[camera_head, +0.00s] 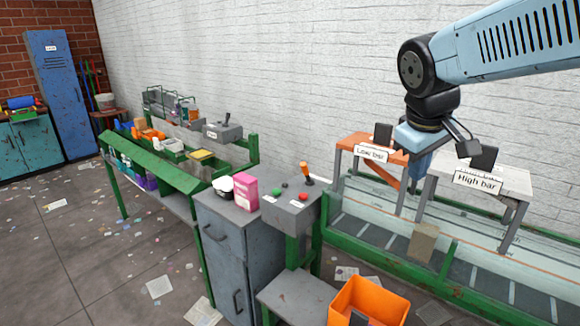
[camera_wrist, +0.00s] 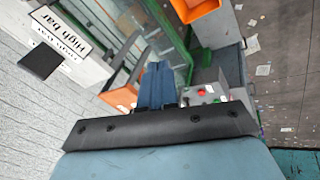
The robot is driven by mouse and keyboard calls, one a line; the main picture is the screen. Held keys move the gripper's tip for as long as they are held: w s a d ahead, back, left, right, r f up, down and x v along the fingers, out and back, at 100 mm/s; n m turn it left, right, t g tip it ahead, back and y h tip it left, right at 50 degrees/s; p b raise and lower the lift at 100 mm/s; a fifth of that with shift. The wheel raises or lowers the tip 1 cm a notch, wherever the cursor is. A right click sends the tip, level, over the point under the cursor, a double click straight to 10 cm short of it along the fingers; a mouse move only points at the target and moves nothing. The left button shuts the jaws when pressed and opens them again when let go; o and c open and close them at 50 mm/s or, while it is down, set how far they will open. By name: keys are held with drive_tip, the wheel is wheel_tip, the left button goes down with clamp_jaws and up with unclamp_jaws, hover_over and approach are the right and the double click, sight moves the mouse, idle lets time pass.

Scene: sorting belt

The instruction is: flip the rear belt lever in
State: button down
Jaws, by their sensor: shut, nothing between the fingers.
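A grey control box (camera_head: 292,206) stands beside the belt, with an orange-handled lever (camera_head: 306,172) upright on its back edge and red and green buttons on top. A second grey box (camera_head: 222,131) further back carries a dark lever (camera_head: 227,117). I cannot tell from a label which is the rear belt lever. My gripper (camera_head: 416,168) hangs above the belt between the two bars, well right of both levers. In the wrist view its blue fingers (camera_wrist: 158,70) are together and empty. The control box (camera_wrist: 208,93) shows there just right of the fingers; its lever is not clear.
The orange Low bar (camera_head: 372,143) and white High bar (camera_head: 484,173) span the green-framed belt. A tan box (camera_head: 423,243) lies on the belt. An orange bin (camera_head: 368,296) stands in front. A grey cabinet (camera_head: 225,245) with a pink box (camera_head: 235,191) stands left of the control box.

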drive_tip(key=w+a+f+n+h, duration=0.1)
drive_tip(key=w+a+n+h, duration=0.1)
drive_tip(key=w+a+n, duration=0.55)
drive_tip(key=w+a+f+n+h, duration=0.25)
drive_tip(key=w+a, duration=0.25)
drive_tip(key=w, duration=0.6)
drive_tip(key=w+a+f+n+t, duration=0.1)
drive_tip(key=w+a+f+n, duration=0.2)
drive_tip(key=a, duration=0.3)
drive_tip(key=w+a+f+n+t+h, duration=0.1)
drive_tip(key=w+a+f+n, duration=0.3)
drive_tip(key=a, duration=0.3)
drive_tip(key=w+a+f+n+t+h, duration=0.1)
drive_tip(key=w+a+f+n+t, duration=0.1)
drive_tip(key=a, duration=0.5)
drive_tip(key=shift+w+a+f+n, duration=0.15)
drive_tip(key=shift+w+f+n, duration=0.5)
drive_tip(key=shift+w+n, duration=0.2)
